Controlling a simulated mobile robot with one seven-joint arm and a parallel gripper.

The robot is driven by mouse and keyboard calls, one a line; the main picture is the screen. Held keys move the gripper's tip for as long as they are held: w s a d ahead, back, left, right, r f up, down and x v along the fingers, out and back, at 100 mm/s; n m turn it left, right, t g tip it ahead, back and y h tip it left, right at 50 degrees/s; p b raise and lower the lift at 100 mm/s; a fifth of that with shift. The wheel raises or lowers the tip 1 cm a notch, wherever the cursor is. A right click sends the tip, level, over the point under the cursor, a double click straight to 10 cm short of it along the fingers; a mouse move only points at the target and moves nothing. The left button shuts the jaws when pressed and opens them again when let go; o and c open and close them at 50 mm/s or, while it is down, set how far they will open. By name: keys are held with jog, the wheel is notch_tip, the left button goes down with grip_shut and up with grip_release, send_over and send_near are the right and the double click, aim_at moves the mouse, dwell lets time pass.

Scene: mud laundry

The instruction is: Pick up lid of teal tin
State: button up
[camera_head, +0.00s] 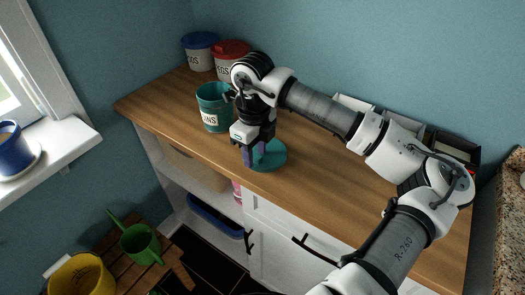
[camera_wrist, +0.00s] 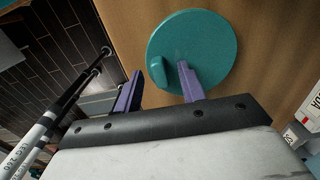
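The teal lid (camera_head: 271,156), a flat round disc with a small knob, lies on the wooden counter near its front edge. The open teal tin (camera_head: 213,107) stands behind it to the left, without its lid. My gripper (camera_head: 253,158) points down at the left part of the lid. In the wrist view, the lid (camera_wrist: 215,50) lies beyond the fingers, and its knob shows between the two purple fingertips of my gripper (camera_wrist: 160,69). The fingers are spread and hold nothing. I cannot tell whether the right finger touches the lid.
A blue-lidded canister (camera_head: 200,52) and a red-lidded canister (camera_head: 230,57) stand at the counter's back left. Pale trays (camera_head: 354,103) and a dark box (camera_head: 455,150) line the back wall. A green watering can (camera_head: 139,242) stands low at left. The counter's front middle is clear.

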grip_shut()
jog(key=shift+r, duration=0.1)
